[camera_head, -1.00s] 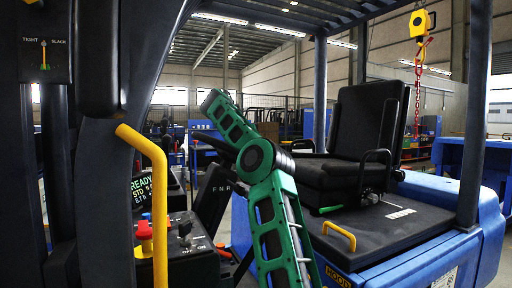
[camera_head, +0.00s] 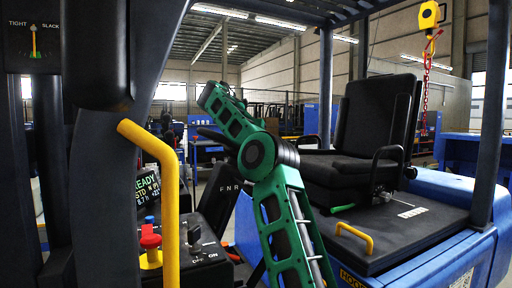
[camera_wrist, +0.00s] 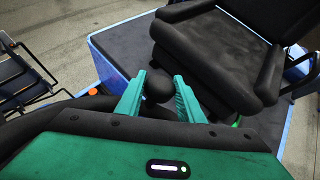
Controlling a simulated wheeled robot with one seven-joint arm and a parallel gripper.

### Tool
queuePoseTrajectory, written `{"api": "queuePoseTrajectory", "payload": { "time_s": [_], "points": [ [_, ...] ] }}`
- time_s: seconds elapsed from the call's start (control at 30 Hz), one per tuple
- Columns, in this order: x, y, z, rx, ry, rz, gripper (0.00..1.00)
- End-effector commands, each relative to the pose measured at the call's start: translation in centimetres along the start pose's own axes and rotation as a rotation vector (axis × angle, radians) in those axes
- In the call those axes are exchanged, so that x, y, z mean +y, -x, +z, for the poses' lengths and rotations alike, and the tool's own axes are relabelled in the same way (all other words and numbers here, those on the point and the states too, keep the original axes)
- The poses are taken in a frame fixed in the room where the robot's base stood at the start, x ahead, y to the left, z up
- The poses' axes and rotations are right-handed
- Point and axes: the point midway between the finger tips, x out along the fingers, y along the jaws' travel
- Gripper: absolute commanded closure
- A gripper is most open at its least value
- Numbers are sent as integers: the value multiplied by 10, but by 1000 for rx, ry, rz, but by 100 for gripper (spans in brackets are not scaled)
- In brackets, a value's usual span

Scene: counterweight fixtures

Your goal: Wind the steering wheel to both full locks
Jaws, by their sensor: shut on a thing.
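The steering wheel is mostly hidden behind my arm. A dark piece that looks like its rim (camera_head: 212,135) shows left of my arm in the head view. In the wrist view a round black knob (camera_wrist: 158,84) stands between the two green fingers of my gripper (camera_wrist: 158,93). The gripper is shut on this knob. Most of the rim and the wheel's turn angle cannot be made out. A small display (camera_head: 148,190) beside the yellow grab bar shows READY and STD, with some figures partly cut off.
A black seat (camera_head: 375,120) stands on the blue truck body to the right. A yellow grab bar (camera_head: 168,190) and dark posts frame the left. A console with a red knob (camera_head: 150,240) lies below. A yellow hoist with a red chain (camera_head: 429,15) hangs at the upper right.

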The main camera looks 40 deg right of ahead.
Motion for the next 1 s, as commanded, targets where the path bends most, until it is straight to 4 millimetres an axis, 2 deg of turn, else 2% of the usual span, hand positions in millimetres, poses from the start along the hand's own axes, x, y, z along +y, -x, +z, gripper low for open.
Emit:
{"api": "queuePoseTrajectory", "payload": {
  "time_s": [0.2, 0.23, 0.3, 0.67, 0.77, 1.0],
  "points": [
    [-4, 0, 2, -1, -4, -4, 100],
    [-4, 0, 2, -1, -4, -4, 61],
    [-4, -1, 2, -1, -4, -4, 48],
    [-2, 2, 0, 1, -1, -2, 48],
    [-1, 12, 1, 0, 0, -1, 48],
    [1, 48, 2, -1, 1, -3, 48]
  ]
}}
